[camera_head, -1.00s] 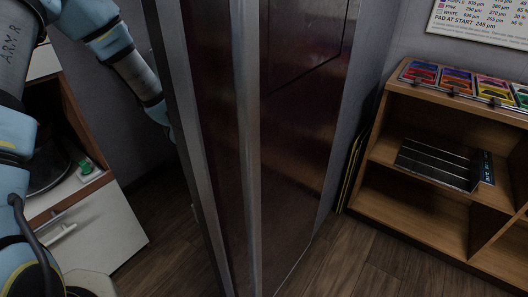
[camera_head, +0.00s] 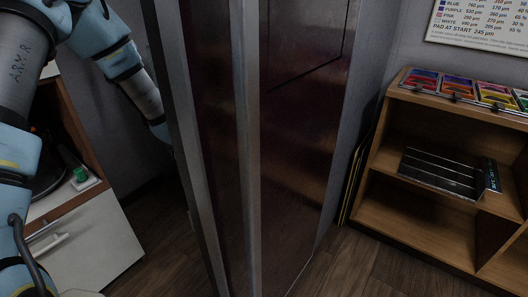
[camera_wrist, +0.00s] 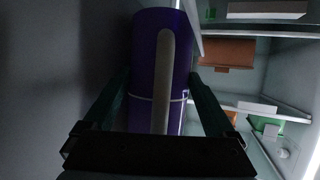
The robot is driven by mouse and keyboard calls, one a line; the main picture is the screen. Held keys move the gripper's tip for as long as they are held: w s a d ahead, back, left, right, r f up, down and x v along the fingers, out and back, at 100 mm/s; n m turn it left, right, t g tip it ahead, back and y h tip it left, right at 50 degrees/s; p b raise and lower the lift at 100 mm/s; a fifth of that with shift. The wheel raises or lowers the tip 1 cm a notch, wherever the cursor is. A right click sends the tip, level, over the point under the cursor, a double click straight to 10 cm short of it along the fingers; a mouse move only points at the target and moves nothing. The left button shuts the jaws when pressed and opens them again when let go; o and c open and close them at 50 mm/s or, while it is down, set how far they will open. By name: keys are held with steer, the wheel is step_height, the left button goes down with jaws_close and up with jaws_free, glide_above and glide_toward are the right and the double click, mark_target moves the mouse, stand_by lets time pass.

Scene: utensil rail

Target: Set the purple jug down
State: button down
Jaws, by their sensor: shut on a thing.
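The purple jug (camera_wrist: 145,75) shows in the wrist view, with its long pale handle (camera_wrist: 165,75) facing the camera. My gripper (camera_wrist: 158,82) is shut on the jug, with one dark green finger on each side of it. A thin light line crosses the jug between the fingers. What is under the jug is hidden. In the head view my arm reaches behind the tall dark cabinet (camera_head: 290,150), which hides the gripper and the jug.
In the wrist view, pale shelves (camera_wrist: 255,33) with orange-brown and green things stand close on the jug's right; a plain grey surface (camera_wrist: 40,90) lies left. In the head view, a wooden shelf unit (camera_head: 400,195) stands right and a white-fronted cabinet (camera_head: 90,245) left.

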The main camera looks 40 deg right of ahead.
steer(key=shift+f, duration=0.4)
jaws_free()
